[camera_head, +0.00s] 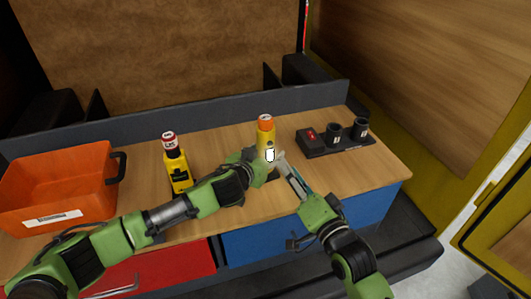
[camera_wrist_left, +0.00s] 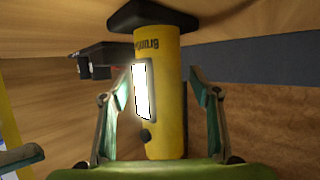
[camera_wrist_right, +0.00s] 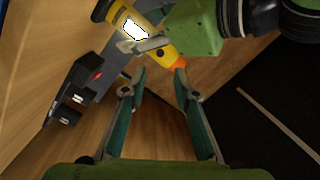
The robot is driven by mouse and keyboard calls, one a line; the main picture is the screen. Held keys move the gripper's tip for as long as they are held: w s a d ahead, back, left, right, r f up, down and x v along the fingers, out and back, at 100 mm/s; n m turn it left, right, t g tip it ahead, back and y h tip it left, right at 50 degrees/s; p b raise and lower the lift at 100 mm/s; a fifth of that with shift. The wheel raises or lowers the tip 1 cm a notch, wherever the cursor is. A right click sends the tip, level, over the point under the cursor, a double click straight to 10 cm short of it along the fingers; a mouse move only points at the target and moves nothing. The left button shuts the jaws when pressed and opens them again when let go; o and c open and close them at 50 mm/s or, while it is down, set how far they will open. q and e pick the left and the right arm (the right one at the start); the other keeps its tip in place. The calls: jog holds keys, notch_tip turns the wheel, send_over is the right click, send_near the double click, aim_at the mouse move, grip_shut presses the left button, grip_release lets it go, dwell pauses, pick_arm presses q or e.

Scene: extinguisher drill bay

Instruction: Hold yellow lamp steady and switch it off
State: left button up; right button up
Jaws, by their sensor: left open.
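The yellow lamp (camera_head: 265,136) stands upright on the wooden bench, with an orange top and a dark base. Its side panel glows white in the left wrist view (camera_wrist_left: 142,90), and a small dark knob (camera_wrist_left: 146,135) sits beside the panel. My left gripper (camera_wrist_left: 160,78) is open, with one finger on each side of the lamp's body and gaps visible. My right gripper (camera_head: 285,168) is at the lamp's front right. In the right wrist view its fingers (camera_wrist_right: 153,84) are open and empty, with the lamp's orange top (camera_wrist_right: 179,63) just beyond the tips.
A yellow-and-black device (camera_head: 178,170) with a red-and-white top stands left of the lamp. An orange bin (camera_head: 60,180) is at far left. A black holder (camera_head: 333,147) with a red switch and two dark cups stands to the right. A low grey wall (camera_head: 205,118) runs behind.

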pick_arm(q)
jog(key=shift+w+f, duration=0.1)
jog(key=shift+w, duration=0.15)
jog(key=c, duration=1.5)
grip_shut()
pick_arm(e)
grip_shut()
jog(key=shift+w, duration=0.1)
